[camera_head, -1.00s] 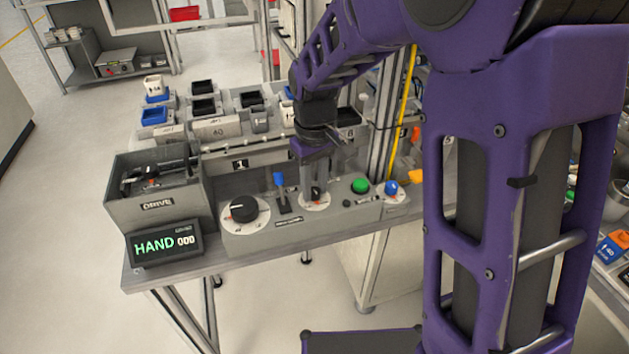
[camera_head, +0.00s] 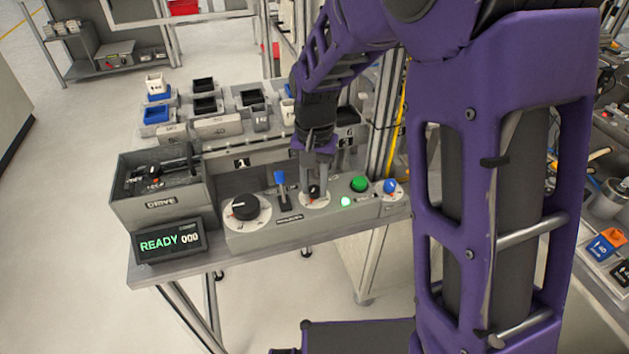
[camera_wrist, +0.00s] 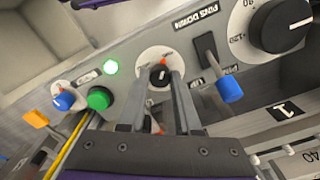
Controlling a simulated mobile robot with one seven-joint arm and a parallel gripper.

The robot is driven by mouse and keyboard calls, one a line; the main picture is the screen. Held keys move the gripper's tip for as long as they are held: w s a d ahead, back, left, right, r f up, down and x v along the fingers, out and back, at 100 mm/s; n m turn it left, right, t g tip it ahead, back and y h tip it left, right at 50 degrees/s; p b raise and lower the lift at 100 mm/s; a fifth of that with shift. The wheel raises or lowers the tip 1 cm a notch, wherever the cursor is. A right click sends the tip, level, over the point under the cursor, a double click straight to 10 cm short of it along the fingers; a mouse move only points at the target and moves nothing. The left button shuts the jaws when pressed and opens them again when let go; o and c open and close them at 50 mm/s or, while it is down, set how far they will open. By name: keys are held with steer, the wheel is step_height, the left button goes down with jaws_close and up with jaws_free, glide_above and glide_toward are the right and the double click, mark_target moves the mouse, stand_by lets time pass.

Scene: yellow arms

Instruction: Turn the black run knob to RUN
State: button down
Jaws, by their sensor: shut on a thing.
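The black run knob (camera_wrist: 159,76) sits on a white round dial on the grey control panel (camera_head: 272,228). In the wrist view a red-orange mark shows at the dial's edge, close to the knob. My gripper (camera_head: 315,183) is over this dial. Its two fingers, seen in the wrist view (camera_wrist: 160,90), are shut on the knob from both sides. The knob is partly hidden by the fingers in the head view. A small green lamp (camera_head: 345,202) is lit on the panel, right of the dial.
A larger black knob (camera_head: 245,207) and a blue-tipped lever (camera_head: 280,178) stand left of my gripper. A green button (camera_head: 359,184) and a blue knob (camera_head: 389,186) stand to its right. The DRIVE box (camera_head: 162,205) is at the left. Trays of bins fill the back.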

mark_target(315, 188)
steer(key=shift+m, duration=0.4)
steer(key=c, duration=0.6)
jaws_free()
step_height(315, 188, up, 18)
steer(key=p, duration=0.2)
steer(key=shift+f, duration=0.25)
steer(key=shift+d, duration=0.1)
